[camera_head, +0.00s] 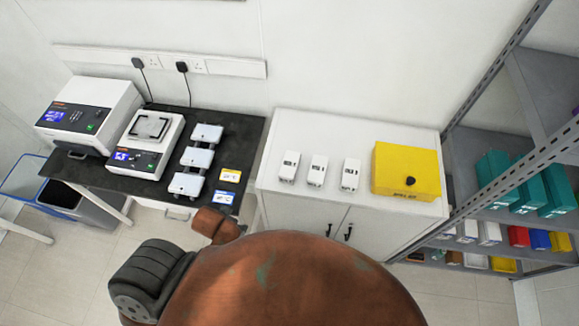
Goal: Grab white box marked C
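Three small white boxes stand in a row on top of the white cabinet (263,184): a left one (288,174), a middle one (316,178) and a right one (349,183). Each has a small dark marking near its top. The markings are too small to read, so I cannot tell which box is marked C. The boxes stand apart from each other. Neither of my grippers is in view.
A yellow box (392,184) with a black knob stands right of the white boxes. A dark table (237,134) at left holds instruments and several small trays. A grey metal shelf (469,150) with coloured boxes stands at right. The cabinet top before the boxes is clear.

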